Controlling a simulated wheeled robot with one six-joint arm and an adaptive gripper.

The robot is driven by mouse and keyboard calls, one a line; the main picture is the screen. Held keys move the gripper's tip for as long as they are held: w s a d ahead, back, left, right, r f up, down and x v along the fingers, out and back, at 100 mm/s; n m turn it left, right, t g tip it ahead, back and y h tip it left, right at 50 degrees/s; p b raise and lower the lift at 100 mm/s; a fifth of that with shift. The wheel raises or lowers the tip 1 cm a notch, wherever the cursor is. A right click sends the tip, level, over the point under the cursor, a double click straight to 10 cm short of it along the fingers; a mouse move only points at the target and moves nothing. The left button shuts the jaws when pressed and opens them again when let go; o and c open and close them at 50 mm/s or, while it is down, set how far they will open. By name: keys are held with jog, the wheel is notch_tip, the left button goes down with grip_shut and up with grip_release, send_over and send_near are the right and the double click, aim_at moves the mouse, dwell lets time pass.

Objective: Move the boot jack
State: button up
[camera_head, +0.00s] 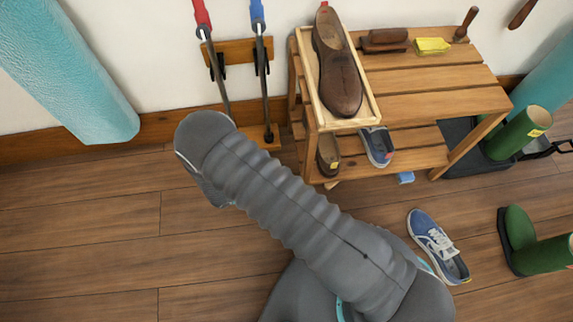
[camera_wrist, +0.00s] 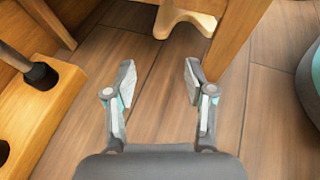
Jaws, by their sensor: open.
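A pale wooden piece with a rounded notch, which looks like the boot jack (camera_wrist: 178,17), shows at the top of the wrist view, beside a leg of the wooden shoe rack. In the head view my arm hides most of the gripper.
The shoe rack (camera_head: 430,76) holds a tray with a brown shoe (camera_head: 338,70). A wooden wall holder (camera_head: 262,137) with two long-handled tools stands left of it. A blue shoe (camera_head: 437,247) and green boots (camera_head: 520,135) are at right. Floor at left is clear.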

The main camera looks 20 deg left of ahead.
dwell(0.3)
jog(key=b+x, duration=0.1)
jog(key=x, duration=1.2)
jog(key=shift+w+d+f, duration=0.15)
jog(key=shift+w+d, duration=0.1)
grip_shut()
